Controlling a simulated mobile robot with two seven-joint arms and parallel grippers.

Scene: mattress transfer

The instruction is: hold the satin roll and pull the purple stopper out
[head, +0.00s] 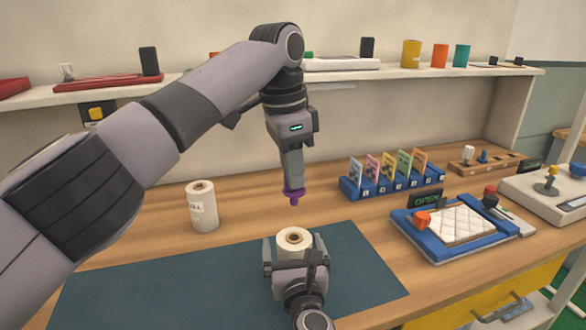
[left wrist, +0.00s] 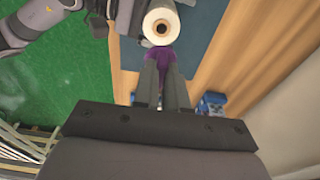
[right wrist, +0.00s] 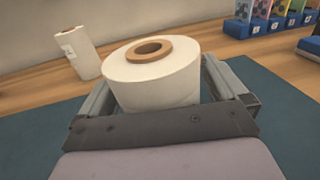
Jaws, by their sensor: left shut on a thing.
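The purple stopper (head: 293,196) is held in my left gripper (head: 292,186), which points down above the satin roll and clear of it. It also shows between the fingers in the left wrist view (left wrist: 168,62). The white satin roll (head: 293,241) stands upright on the dark mat, and its brown core is open at the top. My right gripper (head: 296,256) has its fingers on either side of the roll. In the right wrist view the roll (right wrist: 152,82) sits between the two fingers (right wrist: 160,85); whether both press on it is hard to tell.
A second white roll (head: 202,207) with a label stands at the left on the wooden table. A blue card rack (head: 392,187), a blue tray with a quilted pad (head: 455,226) and a joystick box (head: 550,190) are at the right. The dark mat (head: 180,285) is otherwise clear.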

